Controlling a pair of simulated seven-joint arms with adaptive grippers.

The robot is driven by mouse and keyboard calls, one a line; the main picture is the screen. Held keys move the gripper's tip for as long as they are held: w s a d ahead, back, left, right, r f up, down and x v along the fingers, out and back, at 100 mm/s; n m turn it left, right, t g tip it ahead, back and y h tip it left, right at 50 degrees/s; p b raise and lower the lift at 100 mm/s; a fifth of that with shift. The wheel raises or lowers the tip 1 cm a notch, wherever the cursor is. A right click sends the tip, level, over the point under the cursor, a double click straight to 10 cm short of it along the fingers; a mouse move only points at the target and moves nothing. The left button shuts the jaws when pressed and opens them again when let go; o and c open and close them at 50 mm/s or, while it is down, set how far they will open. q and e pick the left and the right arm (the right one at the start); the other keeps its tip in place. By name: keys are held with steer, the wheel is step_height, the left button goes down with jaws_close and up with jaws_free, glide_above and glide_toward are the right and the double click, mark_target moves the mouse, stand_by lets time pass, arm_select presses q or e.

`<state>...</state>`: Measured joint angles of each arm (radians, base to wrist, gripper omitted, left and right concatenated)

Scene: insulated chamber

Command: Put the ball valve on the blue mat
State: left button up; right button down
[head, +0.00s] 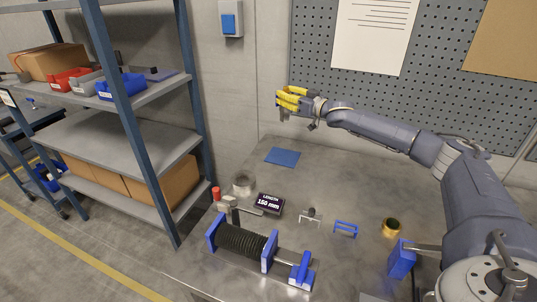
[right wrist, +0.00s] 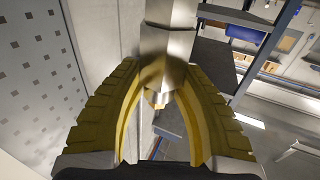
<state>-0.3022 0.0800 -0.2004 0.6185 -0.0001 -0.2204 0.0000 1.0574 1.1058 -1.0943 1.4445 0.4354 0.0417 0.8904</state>
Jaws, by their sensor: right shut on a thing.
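My right gripper (head: 290,99), with yellow fingers, is raised in front of the wall at the back of the bench. In the right wrist view, its fingers are shut on a silver metal piece with hexagonal faces (right wrist: 168,45), which appears to be the ball valve. The fingers hide much of it in the head view. The blue mat (head: 282,156) lies flat and bare on the bench, below the gripper and apart from it. My left gripper is out of view.
On the bench are a display reading 150 mm (head: 270,203), a blue-ended fixture with a black ribbed roll (head: 241,241), a brass ring (head: 391,228), a blue bracket (head: 345,229) and a red cylinder (head: 216,193). A shelf rack (head: 125,88) stands left. The bench right of the mat is clear.

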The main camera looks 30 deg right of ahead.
step_height(320, 180, down, 20)
stand_by(0.9)
steer(key=shift+w+a, duration=0.1)
steer(key=c, duration=0.9)
jaws_free()
steer(key=shift+f, duration=0.15)
steer(key=shift+c, duration=0.2)
steer(key=shift+v, duration=2)
